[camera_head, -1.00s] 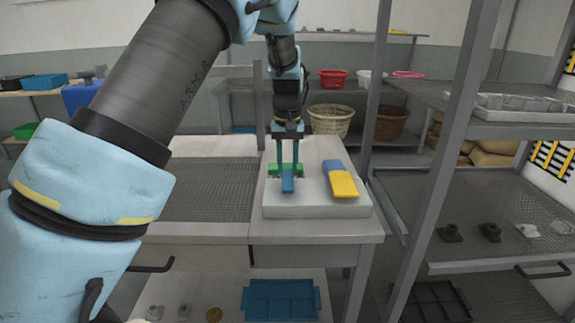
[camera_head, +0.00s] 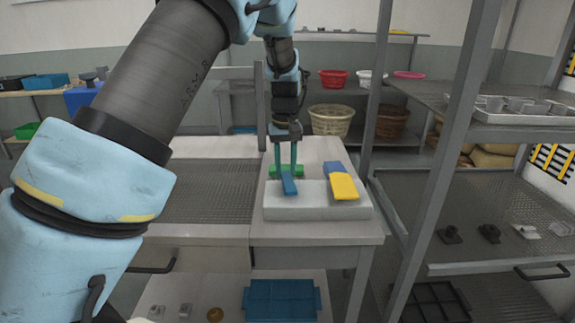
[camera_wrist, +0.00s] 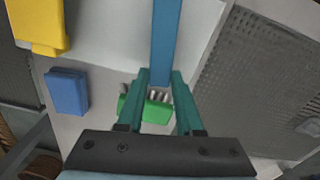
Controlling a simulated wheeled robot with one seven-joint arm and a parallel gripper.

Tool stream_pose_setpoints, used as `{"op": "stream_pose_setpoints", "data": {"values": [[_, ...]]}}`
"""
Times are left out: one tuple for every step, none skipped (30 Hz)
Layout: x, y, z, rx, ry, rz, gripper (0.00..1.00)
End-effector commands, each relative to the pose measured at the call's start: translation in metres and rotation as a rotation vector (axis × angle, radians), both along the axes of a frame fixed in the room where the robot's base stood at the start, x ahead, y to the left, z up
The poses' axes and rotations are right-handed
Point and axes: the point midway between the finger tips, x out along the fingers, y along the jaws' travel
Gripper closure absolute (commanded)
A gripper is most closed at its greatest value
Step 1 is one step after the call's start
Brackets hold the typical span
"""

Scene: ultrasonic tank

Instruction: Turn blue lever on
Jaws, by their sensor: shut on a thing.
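The blue lever (camera_head: 289,187) rises from a green base (camera_head: 273,172) on the left of a pale block on the bench. My gripper (camera_head: 285,173) reaches down from above, with its teal fingers on either side of the blue lever. In the wrist view the fingertips (camera_wrist: 160,78) are closed on the sides of the blue lever (camera_wrist: 166,38). The green base (camera_wrist: 156,110) shows between the fingers, with small metal prongs at its edge. Part of the base is hidden by the fingers.
A yellow lever (camera_head: 343,186) with a blue base (camera_head: 332,167) stands to the right on the same pale block (camera_head: 310,211), apart from my gripper. A grey metal shelf post (camera_head: 432,170) stands right of the bench. A perforated tank area (camera_head: 208,190) lies left.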

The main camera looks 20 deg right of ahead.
Motion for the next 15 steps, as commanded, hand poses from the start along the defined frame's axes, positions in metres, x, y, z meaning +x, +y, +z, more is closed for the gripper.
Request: {"op": "stream_pose_setpoints", "data": {"values": [[0.001,0.002,0.002,0.0,0.0,0.038,1.0],[0.001,0.003,0.003,0.0,0.0,0.065,1.0],[0.002,0.004,0.003,0.0,-0.001,0.101,1.0],[0.002,0.005,0.003,0.0,-0.001,0.129,1.0],[0.002,0.006,0.003,0.0,-0.001,0.157,1.0],[0.002,0.008,0.003,0.0,-0.001,0.195,1.0],[0.002,0.009,0.003,0.0,-0.001,0.224,1.0],[0.002,0.01,0.003,0.0,-0.001,0.252,1.0],[0.002,0.012,0.003,0.0,-0.001,0.29,1.0],[0.002,0.013,0.003,0.0,-0.001,0.319,1.0],[0.002,0.014,0.003,0.0,-0.002,0.348,1.0],[0.002,0.015,0.003,0.0,-0.002,0.385,1.0],[0.001,0.016,0.003,0.0,-0.002,0.414,1.0],[0.001,0.017,0.003,0.0,-0.002,0.442,1.0],[0.001,0.019,0.003,0.0,-0.002,0.481,1.0]]}}
